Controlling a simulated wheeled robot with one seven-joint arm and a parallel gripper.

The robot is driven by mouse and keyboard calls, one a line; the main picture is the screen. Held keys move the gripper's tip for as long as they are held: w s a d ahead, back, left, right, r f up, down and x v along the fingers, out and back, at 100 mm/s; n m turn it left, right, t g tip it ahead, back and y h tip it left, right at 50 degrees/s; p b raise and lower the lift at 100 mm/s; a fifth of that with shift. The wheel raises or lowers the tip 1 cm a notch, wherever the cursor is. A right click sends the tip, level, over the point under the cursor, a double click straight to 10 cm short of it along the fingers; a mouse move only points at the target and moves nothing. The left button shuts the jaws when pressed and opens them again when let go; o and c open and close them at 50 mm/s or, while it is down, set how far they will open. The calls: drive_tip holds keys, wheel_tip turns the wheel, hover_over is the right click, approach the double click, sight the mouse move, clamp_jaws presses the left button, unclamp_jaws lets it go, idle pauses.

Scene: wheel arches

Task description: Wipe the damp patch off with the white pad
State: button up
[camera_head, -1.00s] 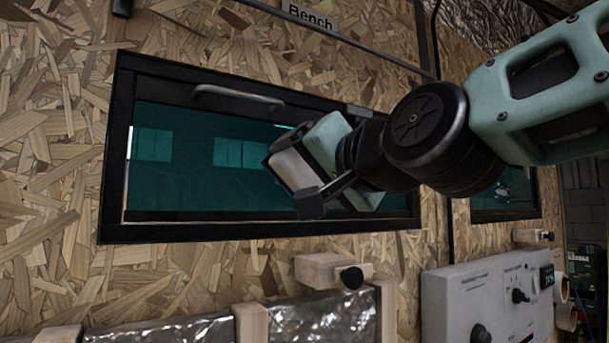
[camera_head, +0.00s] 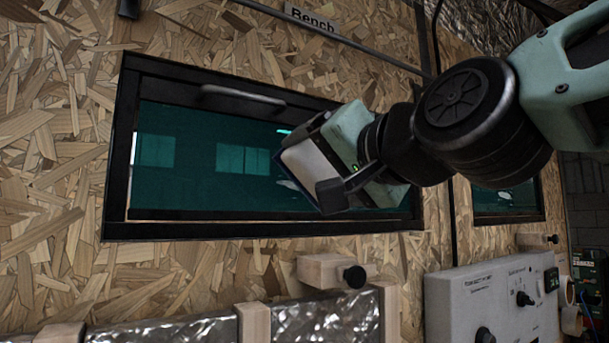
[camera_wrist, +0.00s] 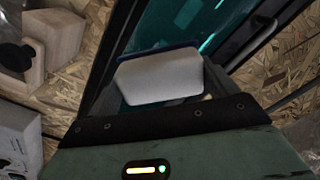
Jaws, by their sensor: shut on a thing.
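My gripper (camera_head: 322,170) is shut on the white pad (camera_head: 303,172), which has a dark blue edge. The pad is tilted in front of the right part of the teal window pane (camera_head: 190,165); I cannot tell whether it touches the glass. In the wrist view the pad (camera_wrist: 160,78) sits across the gripper's front, with the pane (camera_wrist: 150,32) behind it. A small pale mark (camera_head: 286,184) shows on the pane just left of the pad, perhaps part of the damp patch; the pad and gripper hide the glass behind them.
A black frame (camera_head: 118,165) surrounds the pane, with a grey handle (camera_head: 243,97) along its top. Below are a wooden block with a black knob (camera_head: 354,277) and a grey control box (camera_head: 490,305). A second window (camera_head: 505,200) is at the right.

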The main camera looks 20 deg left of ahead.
sight(295, 184)
drive_tip(key=shift+f+p+x, duration=0.15)
drive_tip(key=shift+f+x, duration=0.1)
drive_tip(key=shift+x, duration=0.95)
drive_tip(key=shift+f+p+x, duration=0.15)
drive_tip(key=shift+f+x, duration=0.1)
drive_tip(key=shift+x, duration=0.9)
drive_tip(key=shift+f+p+x, duration=0.15)
drive_tip(key=shift+f+x, duration=0.1)
drive_tip(key=shift+x, duration=0.95)
drive_tip(key=shift+w+a+p, duration=0.35)
drive_tip(key=shift+w+a, duration=0.05)
drive_tip(key=shift+a, duration=0.15)
